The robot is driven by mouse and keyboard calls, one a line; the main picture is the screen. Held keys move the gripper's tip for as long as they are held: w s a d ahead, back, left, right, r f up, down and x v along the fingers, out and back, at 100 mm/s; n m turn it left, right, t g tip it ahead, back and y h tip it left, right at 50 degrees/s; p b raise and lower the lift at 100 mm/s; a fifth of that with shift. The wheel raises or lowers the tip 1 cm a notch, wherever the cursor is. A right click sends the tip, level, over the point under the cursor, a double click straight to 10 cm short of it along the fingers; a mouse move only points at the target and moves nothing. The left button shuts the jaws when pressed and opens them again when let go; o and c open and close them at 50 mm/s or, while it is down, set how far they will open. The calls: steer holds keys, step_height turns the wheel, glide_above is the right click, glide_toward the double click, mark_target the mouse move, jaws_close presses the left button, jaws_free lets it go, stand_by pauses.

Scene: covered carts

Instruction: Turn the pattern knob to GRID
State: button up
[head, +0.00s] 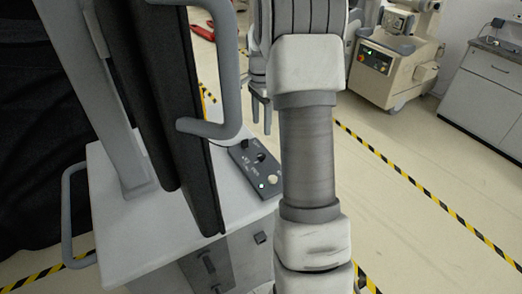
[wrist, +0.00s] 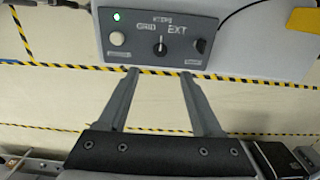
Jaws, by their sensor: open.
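The dark control panel (wrist: 180,63) is on the cart top, at the top of the wrist view; it also shows in the head view (head: 246,163). The black pattern knob (wrist: 160,48) is at its middle, under labels GRID, a small blurred middle one, and EXT. Its pale mark seems to point up towards the middle label, but this is hard to tell. My gripper (wrist: 159,72) is open and empty, its fingertips apart and just below the panel's near edge in the wrist view. In the head view my gripper (head: 261,116) is above and beyond the panel, partly behind my arm.
A green light (wrist: 117,16) and a pale round button (wrist: 117,38) are left of the knob; a second dark knob (wrist: 201,45) is right. A black cable runs off right. The cart's monitor (head: 170,110) and grey handle (head: 228,90) stand close left of my arm.

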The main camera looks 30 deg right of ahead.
mark_target(261, 155)
step_height(261, 155, down, 12)
steer(key=shift+p, duration=0.35)
jaws_close()
stand_by(0.3)
